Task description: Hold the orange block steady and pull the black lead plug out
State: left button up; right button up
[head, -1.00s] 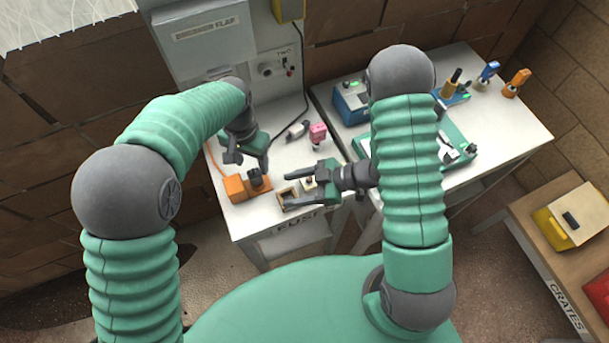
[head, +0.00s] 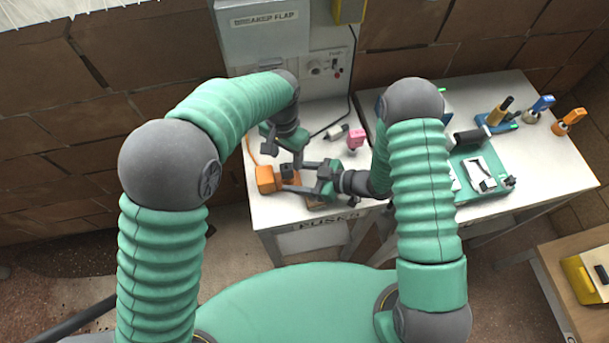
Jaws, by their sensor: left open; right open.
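The orange block (head: 265,179) sits on the white table near its left front edge. The black lead plug (head: 287,171) stands at the block's right side; its lower part is partly hidden by my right fingers. My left gripper (head: 284,157) is open, pointing down above and behind the block and plug, apart from the block as far as I can see. My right gripper (head: 291,178) is open and comes in from the right, its fingers to either side of the plug's right side. I cannot tell whether they touch it.
A pink plug (head: 356,139) and a grey connector (head: 336,132) lie behind my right gripper. A brown tray (head: 318,207) is partly under that gripper. A grey panel box (head: 265,40) stands at the back. A second white table (head: 540,165) holds blue and orange plugs.

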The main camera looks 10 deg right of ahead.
pick_arm(q)
jog(key=shift+a, duration=0.1)
pick_arm(e)
grip_shut()
grip_release()
jog(key=v, duration=1.2)
jog(key=shift+s+a, duration=0.1)
